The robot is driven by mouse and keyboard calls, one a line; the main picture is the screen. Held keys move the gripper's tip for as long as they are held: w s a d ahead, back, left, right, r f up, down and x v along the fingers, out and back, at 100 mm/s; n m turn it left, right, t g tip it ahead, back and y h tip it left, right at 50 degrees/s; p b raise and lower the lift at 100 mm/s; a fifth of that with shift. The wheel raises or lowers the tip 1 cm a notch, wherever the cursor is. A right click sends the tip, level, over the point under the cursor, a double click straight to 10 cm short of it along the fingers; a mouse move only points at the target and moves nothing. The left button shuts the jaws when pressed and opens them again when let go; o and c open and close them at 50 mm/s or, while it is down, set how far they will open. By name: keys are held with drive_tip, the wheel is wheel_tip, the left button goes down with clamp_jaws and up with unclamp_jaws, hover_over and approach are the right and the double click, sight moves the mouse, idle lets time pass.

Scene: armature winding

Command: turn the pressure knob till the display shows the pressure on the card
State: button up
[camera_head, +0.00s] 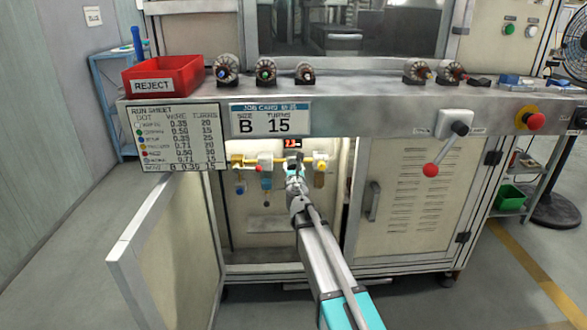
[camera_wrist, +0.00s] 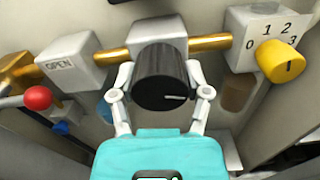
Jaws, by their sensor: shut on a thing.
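The black pressure knob (camera_wrist: 162,80) sits on a grey block on the brass pipe, with a pale mark toward its lower right. My gripper (camera_wrist: 161,90) has one finger on each side of the knob and is shut on it. In the head view my gripper (camera_head: 294,172) reaches into the open cabinet and hides the knob. The small display (camera_head: 292,143) glows red above it; its digits are too small to read surely. The job card (camera_head: 268,120) reads B and turns 15. The run sheet (camera_head: 177,137) lists dots, wire and turns; I can make out no pressure on either.
A yellow knob (camera_wrist: 280,62) with a 0 to 3 scale is at right, and a red ball lever (camera_wrist: 38,98) at left near the OPEN block (camera_wrist: 68,62). The cabinet door (camera_head: 165,250) stands open at left. The bench edge overhangs the opening.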

drive_tip(key=shift+m, duration=0.3)
drive_tip(key=m, duration=0.5)
drive_tip(key=shift+m, duration=0.4)
drive_tip(key=m, duration=0.5)
drive_tip(key=shift+w+m, duration=0.1)
drive_tip(key=shift+m, duration=0.3)
drive_tip(key=o, duration=1.1)
drive_tip(key=shift+s, duration=0.2)
drive_tip(key=s, duration=1.1)
drive_tip(key=shift+s, duration=0.35)
